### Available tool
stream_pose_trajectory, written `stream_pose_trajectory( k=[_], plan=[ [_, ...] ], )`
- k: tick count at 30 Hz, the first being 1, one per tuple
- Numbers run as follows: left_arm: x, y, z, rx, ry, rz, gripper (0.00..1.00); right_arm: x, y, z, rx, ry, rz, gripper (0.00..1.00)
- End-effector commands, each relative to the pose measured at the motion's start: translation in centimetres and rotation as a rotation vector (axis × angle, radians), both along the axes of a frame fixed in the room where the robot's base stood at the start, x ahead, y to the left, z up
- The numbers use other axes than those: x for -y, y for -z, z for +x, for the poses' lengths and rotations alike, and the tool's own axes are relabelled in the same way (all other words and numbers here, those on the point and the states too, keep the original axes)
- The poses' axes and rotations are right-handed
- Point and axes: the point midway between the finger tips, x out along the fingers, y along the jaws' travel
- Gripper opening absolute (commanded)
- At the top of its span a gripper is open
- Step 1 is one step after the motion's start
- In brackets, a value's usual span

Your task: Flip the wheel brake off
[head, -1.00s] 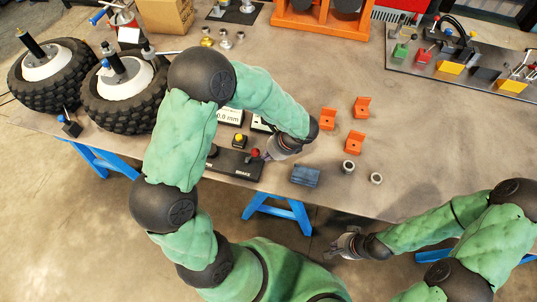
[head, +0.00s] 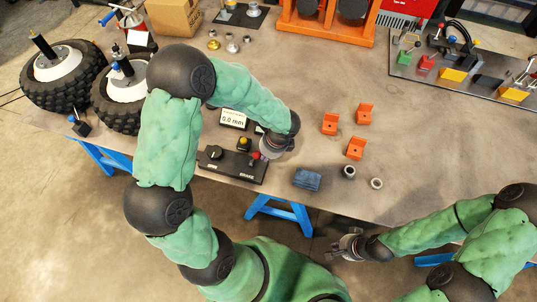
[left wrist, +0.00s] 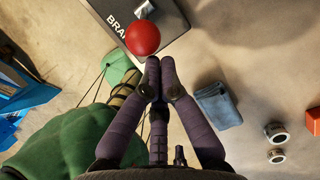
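The brake lever has a red ball knob (head: 254,156) on a black panel (head: 226,166) at the table's near edge. In the left wrist view the red ball (left wrist: 142,38) is just beyond my fingertips and a little left of them, beside the word BRAKE, which is partly hidden. My left gripper (head: 264,153) is to the right of the knob; in the left wrist view its fingers (left wrist: 160,62) are together with nothing between them. Whether they touch the ball is unclear. My right gripper (head: 343,245) is low, off the table's near edge, its fingers apart and empty.
The panel also has a black dial (head: 215,153) and a yellow button (head: 243,143), with a display (head: 233,118) behind. A blue folded cloth (head: 307,179), metal rings (head: 348,171) and orange brackets (head: 355,148) lie to the right. Wheels (head: 64,72) stand at the left.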

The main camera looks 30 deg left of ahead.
Motion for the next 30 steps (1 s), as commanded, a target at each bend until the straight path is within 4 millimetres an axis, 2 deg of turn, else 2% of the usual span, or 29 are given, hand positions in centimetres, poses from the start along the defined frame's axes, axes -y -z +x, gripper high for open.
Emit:
stream_pose_trajectory(
  k=[6,21,30],
  plan=[
    [-1.3,-1.2,-0.4,0.022,-0.007,-0.102,0.0,0.0,-2.9,0.0,0.0,0.0,0.0,0.0],
    [-3.4,-2.1,-0.9,0.076,-0.006,-0.327,0.0,0.0,-10.3,0.0,0.0,0.0,0.0,0.0],
    [-4.2,-2.0,-1.0,0.101,-0.006,-0.426,0.0,0.0,-13.3,0.0,0.0,0.0,0.0,0.0]
  ],
)
